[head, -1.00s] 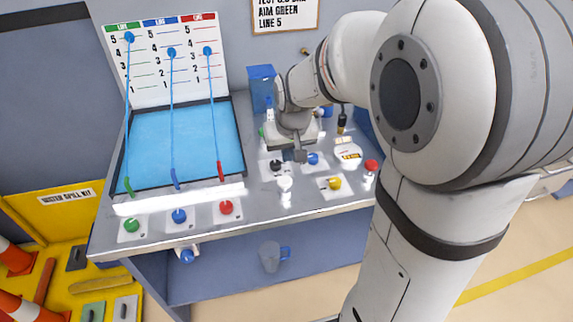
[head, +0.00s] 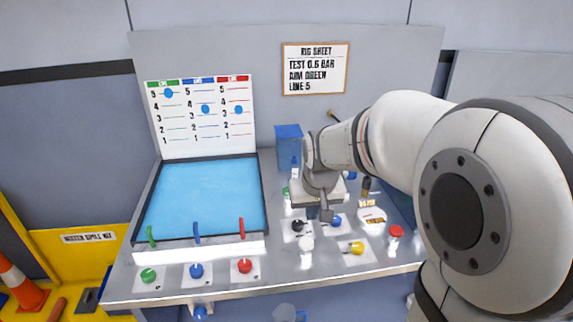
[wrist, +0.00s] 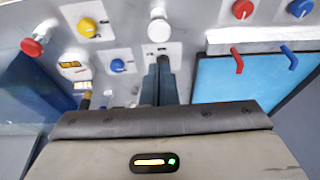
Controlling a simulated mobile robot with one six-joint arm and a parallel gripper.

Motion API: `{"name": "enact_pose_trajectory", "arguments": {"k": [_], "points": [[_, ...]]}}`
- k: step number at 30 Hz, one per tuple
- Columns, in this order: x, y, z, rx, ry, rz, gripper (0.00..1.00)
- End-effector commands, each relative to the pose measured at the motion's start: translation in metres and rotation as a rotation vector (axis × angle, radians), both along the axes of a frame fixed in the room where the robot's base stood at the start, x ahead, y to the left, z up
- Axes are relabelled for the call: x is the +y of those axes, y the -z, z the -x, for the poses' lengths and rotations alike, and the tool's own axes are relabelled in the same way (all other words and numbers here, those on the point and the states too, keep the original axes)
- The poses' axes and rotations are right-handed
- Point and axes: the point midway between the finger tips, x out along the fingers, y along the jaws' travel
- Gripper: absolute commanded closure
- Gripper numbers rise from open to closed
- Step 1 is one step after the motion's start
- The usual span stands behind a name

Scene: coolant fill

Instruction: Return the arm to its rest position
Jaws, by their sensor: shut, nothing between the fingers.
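My arm reaches in from the right in the head view. My gripper (head: 326,213) points down over the right part of the console, just above the black knob (head: 299,226) and left of a blue knob (head: 336,220). Its fingers also show in the wrist view (wrist: 160,84), close together with nothing between them. They appear near a white panel plate; whether they touch anything is unclear.
A yellow knob (head: 357,248), a red button (head: 396,232) and a white knob (head: 306,244) stand near my gripper. A blue box (head: 289,147) is behind it. The blue tank (head: 205,200) lies left, below the scale board (head: 202,118).

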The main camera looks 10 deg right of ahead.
Motion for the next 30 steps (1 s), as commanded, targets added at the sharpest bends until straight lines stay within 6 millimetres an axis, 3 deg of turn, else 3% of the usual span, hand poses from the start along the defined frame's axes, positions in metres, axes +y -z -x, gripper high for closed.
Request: {"name": "enact_pose_trajectory", "arguments": {"k": [5, 12, 18, 22, 30], "points": [[-0.001, -0.009, 0.026, -0.001, 0.001, 0.0, 1.0], [-0.003, -0.022, 0.113, 0.009, 0.002, 0.001, 1.0], [-0.004, -0.019, 0.166, 0.019, 0.005, 0.002, 1.0], [-0.004, -0.016, 0.18, 0.023, 0.005, 0.002, 1.0], [-0.004, -0.015, 0.183, 0.026, 0.005, 0.002, 1.0]]}}
